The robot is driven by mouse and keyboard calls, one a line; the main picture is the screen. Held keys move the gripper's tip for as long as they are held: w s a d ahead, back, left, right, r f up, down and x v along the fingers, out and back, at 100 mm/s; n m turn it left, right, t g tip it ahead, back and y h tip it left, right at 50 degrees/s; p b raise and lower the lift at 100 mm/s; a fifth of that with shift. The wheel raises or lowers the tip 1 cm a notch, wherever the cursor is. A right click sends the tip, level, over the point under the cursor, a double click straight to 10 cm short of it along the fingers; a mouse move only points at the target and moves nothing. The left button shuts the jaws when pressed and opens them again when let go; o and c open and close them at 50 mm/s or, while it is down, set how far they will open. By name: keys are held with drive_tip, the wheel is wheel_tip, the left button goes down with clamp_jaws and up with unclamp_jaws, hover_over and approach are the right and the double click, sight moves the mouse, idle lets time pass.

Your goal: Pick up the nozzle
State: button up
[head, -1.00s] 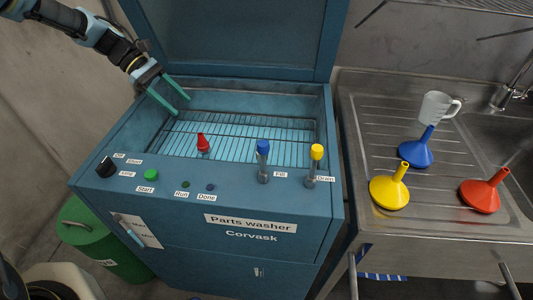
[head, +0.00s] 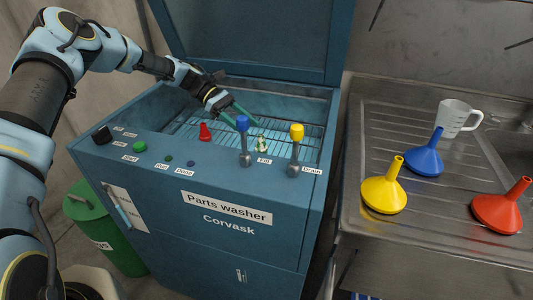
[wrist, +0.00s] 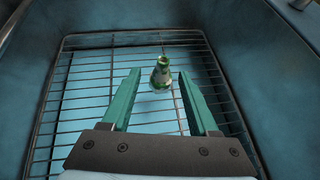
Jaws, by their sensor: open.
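A small shiny nozzle (head: 262,143), cone-shaped with a narrow neck, is in the parts washer's basin, just behind the front ledge. In the wrist view the nozzle (wrist: 162,76) appears upright over the wire rack, between the tips of my fingers and nearer the right one. My gripper (head: 241,119) is open and empty, reaching down into the basin from the left. In the wrist view its green fingers (wrist: 158,82) are spread to either side of the nozzle's outline. I cannot tell how far the tips are above it.
The parts washer (head: 130,170) has a blue-handled valve (head: 243,140) and a yellow-handled valve (head: 295,148) standing on its front ledge, close to the nozzle. A red cone-shaped piece (head: 205,132) is left of them. Yellow (head: 382,196), blue (head: 424,160) and red (head: 497,212) funnels and a jug (head: 453,117) are on the sink.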

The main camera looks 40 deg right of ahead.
sight(259, 135)
drive_tip(key=p+x, duration=0.1)
drive_tip(key=x, duration=0.3)
drive_tip(key=shift+s+r, duration=0.1)
drive_tip(key=p+x, duration=0.2)
drive_tip(key=x, duration=0.2)
drive_tip(key=shift+s+a+r+p, duration=0.1)
drive_tip(key=shift+s+a+p, duration=0.05)
drive_tip(key=shift+p, duration=0.2)
drive_tip(key=shift+s+f, duration=0.35)
drive_tip(key=shift+f, duration=0.05)
clamp_jaws()
